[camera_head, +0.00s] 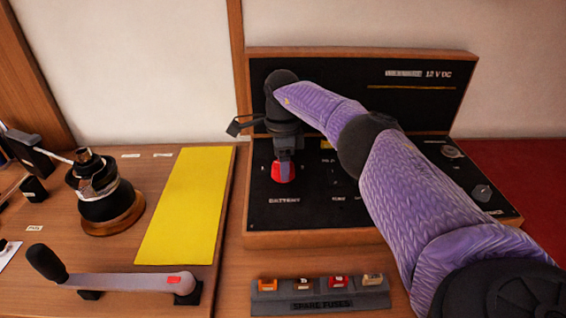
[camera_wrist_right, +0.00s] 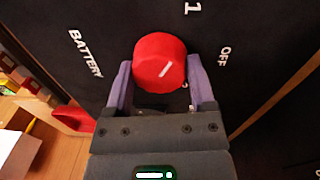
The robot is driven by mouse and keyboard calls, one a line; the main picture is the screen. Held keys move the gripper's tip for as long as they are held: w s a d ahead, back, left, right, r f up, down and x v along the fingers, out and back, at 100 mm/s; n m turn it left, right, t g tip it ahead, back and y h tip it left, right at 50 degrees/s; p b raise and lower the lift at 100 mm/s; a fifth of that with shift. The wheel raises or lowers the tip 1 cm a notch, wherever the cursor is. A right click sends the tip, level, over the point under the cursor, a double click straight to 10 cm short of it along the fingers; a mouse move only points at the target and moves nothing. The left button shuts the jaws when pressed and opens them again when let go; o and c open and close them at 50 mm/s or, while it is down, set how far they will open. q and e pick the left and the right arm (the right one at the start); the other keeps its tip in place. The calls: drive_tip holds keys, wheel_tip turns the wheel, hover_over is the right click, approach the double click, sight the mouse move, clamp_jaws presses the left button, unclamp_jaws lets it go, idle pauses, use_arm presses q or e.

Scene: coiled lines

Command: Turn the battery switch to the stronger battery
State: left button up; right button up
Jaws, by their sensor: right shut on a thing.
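The red battery switch knob (camera_head: 283,172) is on the left of the black panel (camera_head: 300,215), above a "BATTERY" label. My right gripper (camera_head: 284,158) reaches down from above and is shut on it. In the right wrist view the knob (camera_wrist_right: 160,62) sits between my purple fingers (camera_wrist_right: 160,85). Its white mark points up and right, between the "1" (camera_wrist_right: 190,8) and "OFF" (camera_wrist_right: 224,56) labels. Another character beside the right finger is mostly hidden. No battery reading is legible; my right arm covers much of the panel. My left gripper is not in view.
The upright back board (camera_head: 420,105) reads "12 V DC". A grey knob (camera_head: 482,192) is at the panel's right. A spare fuse holder (camera_head: 320,300) stands in front. At left are a winch (camera_head: 100,190), a long handle (camera_head: 120,282) and a yellow mat (camera_head: 185,210).

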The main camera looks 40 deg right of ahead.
drive_tip(key=o, duration=1.2)
drive_tip(key=shift+r, duration=0.2)
drive_tip(key=r, duration=0.3)
drive_tip(key=r+p, duration=0.1)
drive_tip(key=r, duration=0.2)
drive_tip(key=r+p, duration=0.1)
drive_tip(key=r, duration=0.2)
drive_tip(key=shift+w+d, duration=0.15)
drive_tip(key=shift+w, duration=0.1)
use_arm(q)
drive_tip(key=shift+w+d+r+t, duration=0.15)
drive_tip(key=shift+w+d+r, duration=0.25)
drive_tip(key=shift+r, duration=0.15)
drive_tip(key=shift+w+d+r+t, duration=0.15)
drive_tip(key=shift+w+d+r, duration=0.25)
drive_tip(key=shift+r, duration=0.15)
use_arm(e)
drive_tip(key=shift+r, duration=0.25)
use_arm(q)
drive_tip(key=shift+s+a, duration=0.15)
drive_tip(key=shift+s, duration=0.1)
